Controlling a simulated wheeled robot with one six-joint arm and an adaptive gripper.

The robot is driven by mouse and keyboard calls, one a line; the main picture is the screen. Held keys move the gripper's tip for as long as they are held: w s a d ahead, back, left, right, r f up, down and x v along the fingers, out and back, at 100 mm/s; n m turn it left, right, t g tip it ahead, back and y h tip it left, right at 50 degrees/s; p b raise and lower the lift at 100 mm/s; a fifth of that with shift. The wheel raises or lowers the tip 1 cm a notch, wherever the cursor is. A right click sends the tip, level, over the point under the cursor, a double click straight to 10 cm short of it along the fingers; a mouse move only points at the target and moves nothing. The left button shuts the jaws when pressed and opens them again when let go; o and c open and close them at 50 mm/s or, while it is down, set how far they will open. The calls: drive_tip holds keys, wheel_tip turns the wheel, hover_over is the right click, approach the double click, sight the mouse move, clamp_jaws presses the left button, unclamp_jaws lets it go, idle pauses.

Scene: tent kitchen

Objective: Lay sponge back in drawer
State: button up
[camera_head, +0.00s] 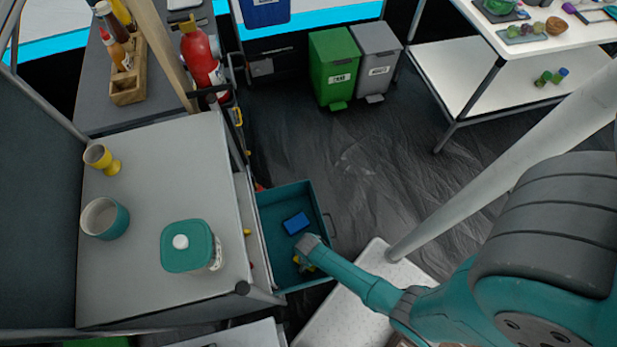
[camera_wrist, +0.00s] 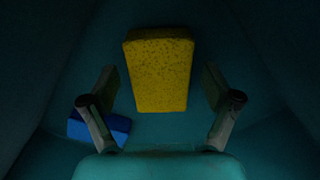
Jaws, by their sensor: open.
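A teal drawer (camera_head: 318,203) stands pulled out from the grey cabinet. My gripper (camera_head: 302,264) reaches down into it near its front end. In the wrist view my gripper (camera_wrist: 160,88) is open, with one finger on each side of a yellow porous sponge (camera_wrist: 160,70). Gaps show between the sponge and both fingers. The sponge appears to be in the drawer, and only a bit of yellow shows beside my gripper in the head view. A blue block (camera_head: 296,223) lies on the drawer floor; it also shows at lower left in the wrist view (camera_wrist: 108,128).
The cabinet top (camera_head: 150,275) holds a teal-lidded jar (camera_head: 188,258), a teal cup (camera_head: 104,219) and a yellow goblet (camera_head: 101,158). A red fire extinguisher (camera_head: 200,58) stands behind. Green (camera_head: 333,65) and grey (camera_head: 377,60) bins stand at the back.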

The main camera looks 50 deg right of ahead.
drive_tip(key=shift+r, duration=0.15)
drive_tip(key=s+r+t, duration=0.4)
drive_tip(key=r+t, duration=0.1)
drive_tip(key=r, duration=1.3)
drive_tip(key=s+r+m+t, duration=0.1)
drive_tip(key=s+r+t, duration=0.3)
drive_tip(key=r, duration=1.4)
drive_tip(key=s+r+m+t, duration=0.1)
drive_tip(key=s+r+t, duration=0.3)
drive_tip(key=r, duration=1.4)
drive_tip(key=shift+s+a+r+t, duration=0.15)
drive_tip(key=shift+s+r+t, duration=0.1)
drive_tip(key=shift+t, duration=0.75)
